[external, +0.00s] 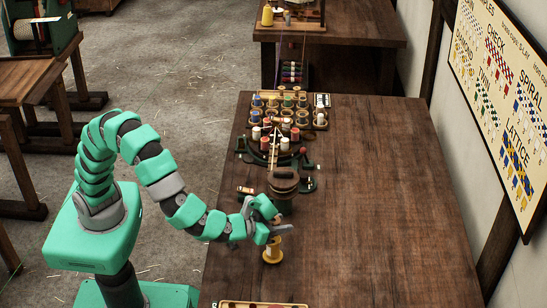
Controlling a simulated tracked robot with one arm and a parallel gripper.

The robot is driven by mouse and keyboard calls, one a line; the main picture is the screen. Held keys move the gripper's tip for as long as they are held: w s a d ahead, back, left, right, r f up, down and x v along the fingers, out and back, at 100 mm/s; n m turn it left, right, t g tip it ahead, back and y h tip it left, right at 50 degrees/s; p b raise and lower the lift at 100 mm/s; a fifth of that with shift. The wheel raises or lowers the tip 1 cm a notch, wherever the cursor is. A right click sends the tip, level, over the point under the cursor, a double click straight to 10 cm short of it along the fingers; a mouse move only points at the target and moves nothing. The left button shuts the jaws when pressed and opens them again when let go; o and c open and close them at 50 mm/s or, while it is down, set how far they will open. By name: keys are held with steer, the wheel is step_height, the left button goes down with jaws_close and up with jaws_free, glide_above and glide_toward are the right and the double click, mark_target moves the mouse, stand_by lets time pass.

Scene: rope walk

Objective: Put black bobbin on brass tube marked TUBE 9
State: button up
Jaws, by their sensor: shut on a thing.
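My gripper (272,227) is at the end of the teal arm, above the near left part of the bench. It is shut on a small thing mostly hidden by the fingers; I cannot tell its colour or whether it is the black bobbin. A yellow spool-shaped thing (272,252) stands upright just below the fingers; I cannot tell whether they touch it. Behind the gripper, several bobbins stand on a dark green device (306,163). The mark TUBE 9 is not readable anywhere, so I cannot pick out that tube.
A tray of bobbins (319,121) stands at the back of the bench. A round brown-topped thing (284,181) stands close behind my gripper. A shallow tray (263,305) shows at the near edge. The right half of the bench (385,210) is clear.

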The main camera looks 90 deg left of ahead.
step_height(320, 180, down, 3)
steer(key=shift+f+b, duration=0.1)
steer(key=shift+b, duration=0.5)
steer(key=o, duration=1)
steer(key=shift+c, duration=0.2)
steer(key=shift+s+d+r, duration=0.2)
steer(key=shift+s+r, duration=0.05)
steer(key=p+v, duration=0.3)
steer(key=v, duration=0.8)
steer(key=shift+s, duration=0.2)
steer(key=shift+w+d, duration=0.1)
